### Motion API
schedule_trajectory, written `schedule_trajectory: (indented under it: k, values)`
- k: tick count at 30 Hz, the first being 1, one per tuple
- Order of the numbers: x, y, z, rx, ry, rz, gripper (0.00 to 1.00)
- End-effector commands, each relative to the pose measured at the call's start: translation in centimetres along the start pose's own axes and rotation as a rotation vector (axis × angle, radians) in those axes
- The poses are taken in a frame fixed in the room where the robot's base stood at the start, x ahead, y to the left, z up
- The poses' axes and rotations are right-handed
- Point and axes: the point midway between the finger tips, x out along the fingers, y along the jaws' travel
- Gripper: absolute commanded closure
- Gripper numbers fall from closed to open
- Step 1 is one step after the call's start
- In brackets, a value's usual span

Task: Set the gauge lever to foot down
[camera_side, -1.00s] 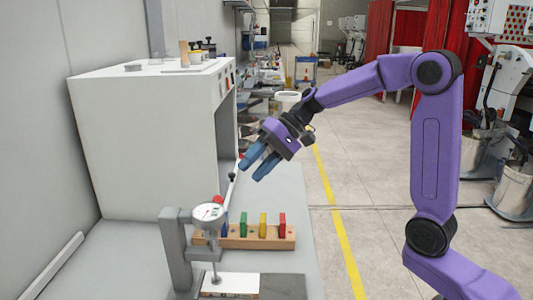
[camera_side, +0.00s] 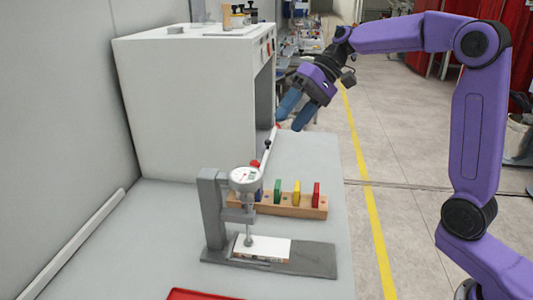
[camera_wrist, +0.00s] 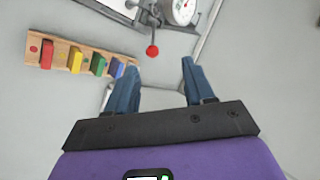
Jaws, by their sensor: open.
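The gauge is a grey stand with a round white dial (camera_side: 245,178) on a grey base plate (camera_side: 318,262). Its foot (camera_side: 249,241) is low over a white card (camera_side: 275,249); I cannot tell if they touch. The lever's red ball knob (camera_side: 254,163) shows beside the dial. In the wrist view the knob (camera_wrist: 152,50) hangs on a thin rod near the dial (camera_wrist: 183,10), beyond and between my fingertips. My gripper (camera_side: 291,117) is open and empty, its blue fingers pointing down, above and behind the gauge, apart from the knob. It also shows in the wrist view (camera_wrist: 158,75).
A wooden rack (camera_side: 284,205) with several coloured blocks stands just behind the gauge. A large white box-shaped machine (camera_side: 185,95) is at the back left. A pale slanted rod (camera_side: 268,148) stands near my fingers. A red tray (camera_side: 195,294) is at the front edge.

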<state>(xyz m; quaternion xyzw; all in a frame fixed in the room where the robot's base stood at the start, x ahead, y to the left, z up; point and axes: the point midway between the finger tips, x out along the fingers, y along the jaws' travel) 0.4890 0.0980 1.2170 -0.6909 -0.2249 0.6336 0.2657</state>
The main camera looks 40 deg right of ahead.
Motion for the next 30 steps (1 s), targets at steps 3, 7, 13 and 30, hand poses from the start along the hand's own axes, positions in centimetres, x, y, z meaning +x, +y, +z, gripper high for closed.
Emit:
schedule_trajectory:
  k: [3,7,13,30]
  values:
    - [0.6,-2.0,-1.0,-0.069,-0.074,0.099,0.47]
    - [0.9,-3.6,-1.9,-0.115,-0.127,0.223,0.47]
    - [1.2,-6.0,-3.1,-0.147,-0.156,0.426,0.47]
    - [1.3,-8.3,-3.9,-0.116,-0.111,0.649,0.47]
